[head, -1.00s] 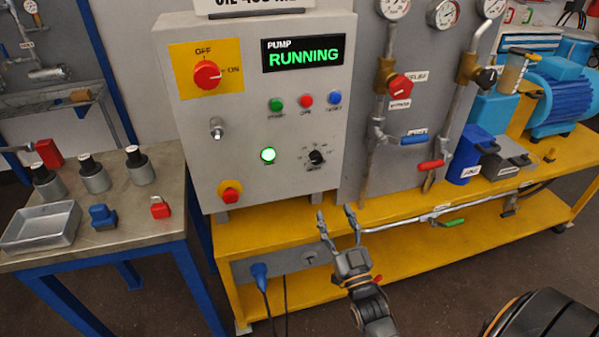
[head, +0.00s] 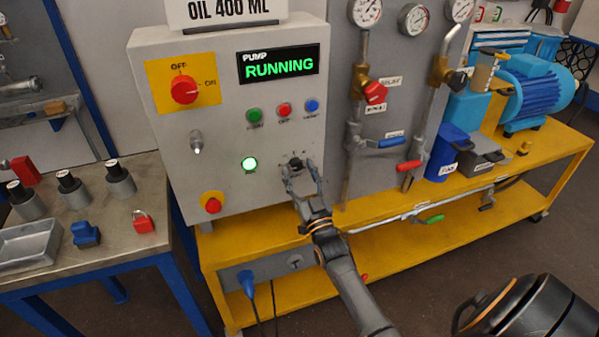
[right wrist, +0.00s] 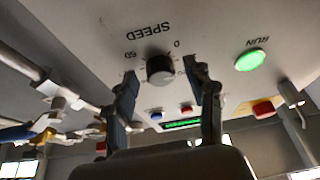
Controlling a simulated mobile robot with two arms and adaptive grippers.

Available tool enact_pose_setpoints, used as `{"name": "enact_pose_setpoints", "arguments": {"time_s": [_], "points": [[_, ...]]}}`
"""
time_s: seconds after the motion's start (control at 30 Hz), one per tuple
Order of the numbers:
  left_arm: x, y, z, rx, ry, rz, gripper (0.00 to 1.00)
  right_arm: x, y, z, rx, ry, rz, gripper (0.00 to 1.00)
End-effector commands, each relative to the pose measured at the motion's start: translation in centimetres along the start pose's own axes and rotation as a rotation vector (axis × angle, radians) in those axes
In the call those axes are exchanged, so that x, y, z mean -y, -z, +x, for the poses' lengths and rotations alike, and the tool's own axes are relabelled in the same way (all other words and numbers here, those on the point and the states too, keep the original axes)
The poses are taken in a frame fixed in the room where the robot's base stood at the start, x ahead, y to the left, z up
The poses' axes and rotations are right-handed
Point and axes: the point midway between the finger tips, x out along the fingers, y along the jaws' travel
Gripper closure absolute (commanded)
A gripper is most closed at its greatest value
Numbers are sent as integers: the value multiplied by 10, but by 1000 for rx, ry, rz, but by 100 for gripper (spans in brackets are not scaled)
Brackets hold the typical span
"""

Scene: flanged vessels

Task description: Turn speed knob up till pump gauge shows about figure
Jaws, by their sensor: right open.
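The black speed knob (head: 296,163) is on the lower right of the grey pump control panel (head: 230,185). In the right wrist view the knob (right wrist: 160,69) shows upside down below the word SPEED, with a scale around it. My right gripper (head: 300,169) is open, its fingers on either side of the knob; a gap shows between knob and fingers in the wrist view. The panel display (head: 278,65) reads PUMP RUNNING. Gauges (head: 365,12), (head: 413,18) and (head: 459,8) stand at the top; their readings are too small to tell. My left gripper is not in view.
A lit green RUN lamp (head: 249,164) is left of the knob. A red emergency button (head: 212,204) and a red main switch (head: 184,90) are on the panel. Pipes with red and blue valve handles (head: 392,142) stand close to the right. A side table (head: 100,245) is at left.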

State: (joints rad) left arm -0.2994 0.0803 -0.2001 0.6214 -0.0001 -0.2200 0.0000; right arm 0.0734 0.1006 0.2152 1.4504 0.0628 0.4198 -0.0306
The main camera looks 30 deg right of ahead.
Motion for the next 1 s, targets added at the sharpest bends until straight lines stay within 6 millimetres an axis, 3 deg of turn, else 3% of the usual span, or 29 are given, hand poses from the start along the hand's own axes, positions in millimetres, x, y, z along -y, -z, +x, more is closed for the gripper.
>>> {"name": "enact_pose_setpoints", "arguments": {"time_s": [0.23, 0.5, 0.63, 0.83, 1.0], "points": [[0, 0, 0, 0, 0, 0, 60, 0, 0, 1, 1, 0, 0, 46], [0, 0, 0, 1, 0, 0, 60, 0, 0, 0, 1, 0, 0, 99], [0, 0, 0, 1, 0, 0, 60, 1, 0, 0, 1, -8, 21, 100], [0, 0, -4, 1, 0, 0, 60, 3, 1, 1, 1, -92, 222, 100], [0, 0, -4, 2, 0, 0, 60, 3, 0, 1, 0, -114, 276, 100]]}}
